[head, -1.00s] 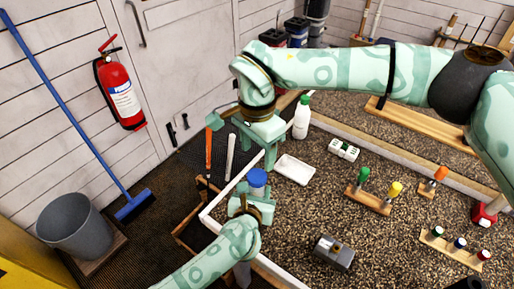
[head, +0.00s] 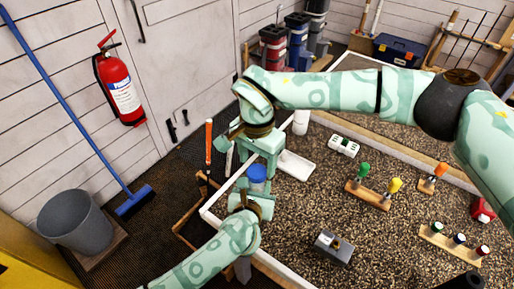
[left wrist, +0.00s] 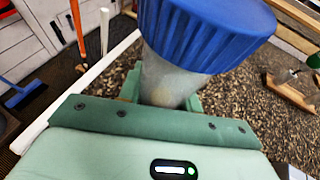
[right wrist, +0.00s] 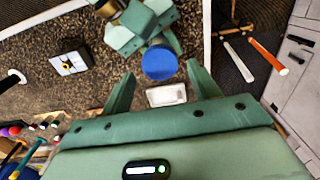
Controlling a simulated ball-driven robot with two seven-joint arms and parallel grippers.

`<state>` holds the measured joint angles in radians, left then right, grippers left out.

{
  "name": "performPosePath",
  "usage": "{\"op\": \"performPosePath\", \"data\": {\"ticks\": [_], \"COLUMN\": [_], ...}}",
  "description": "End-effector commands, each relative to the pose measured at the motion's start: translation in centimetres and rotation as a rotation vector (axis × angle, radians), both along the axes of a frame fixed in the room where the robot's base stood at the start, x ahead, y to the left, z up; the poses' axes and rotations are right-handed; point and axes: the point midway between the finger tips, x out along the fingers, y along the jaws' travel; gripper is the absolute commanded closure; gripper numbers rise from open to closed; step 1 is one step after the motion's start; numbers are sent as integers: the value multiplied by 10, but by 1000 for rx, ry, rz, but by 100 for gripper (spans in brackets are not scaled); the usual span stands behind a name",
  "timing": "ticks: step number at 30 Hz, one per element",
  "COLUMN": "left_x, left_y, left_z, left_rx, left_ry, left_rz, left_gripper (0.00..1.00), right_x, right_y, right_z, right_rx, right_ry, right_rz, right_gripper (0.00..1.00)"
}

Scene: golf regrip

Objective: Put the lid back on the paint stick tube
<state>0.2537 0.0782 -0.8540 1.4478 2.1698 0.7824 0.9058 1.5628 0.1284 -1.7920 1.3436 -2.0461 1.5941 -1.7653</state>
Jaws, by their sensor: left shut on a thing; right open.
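A grey tube with a ribbed blue lid (left wrist: 205,35) stands in my left gripper (head: 255,200), which is shut around the tube's body (left wrist: 165,82). The lid sits over the tube's top; whether it is fully seated I cannot tell. The blue lid also shows in the head view (head: 257,173) and, from above, in the right wrist view (right wrist: 160,63). My right gripper (right wrist: 162,76) is open and points down above the lid. In its wrist view the lid appears between the fingertips, beyond them, with no visible contact.
A white tray (head: 296,165) lies behind the grippers. A wooden stand (head: 369,197) with green and yellow handles and a grey block (head: 334,248) are to the right. A white frame edge (head: 213,206) runs at left. The speckled surface between them is mostly clear.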

Motion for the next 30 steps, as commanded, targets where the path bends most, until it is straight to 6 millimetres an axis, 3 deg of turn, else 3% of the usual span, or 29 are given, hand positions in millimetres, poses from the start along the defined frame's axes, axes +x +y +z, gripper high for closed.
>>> {"op": "performPosePath", "data": {"ticks": [6, 17, 22, 30], "left_x": [0, 0, 0, 0], "left_y": [0, 0, 0, 0], "left_z": [0, 0, 0, 0], "left_rx": [0, 0, 0, 0], "left_ry": [1, 0, 0, 0], "left_rz": [0, 0, 0, 1], "left_gripper": [100, 100, 100, 100], "right_x": [0, 0, 0, 0], "right_y": [0, 0, 0, 0], "right_z": [-23, -28, -28, -28], "right_rx": [1, 0, 0, 0], "right_ry": [1, 0, 0, 0], "right_rz": [-1, -1, -1, -62], "right_gripper": [39, 39, 84, 85]}}
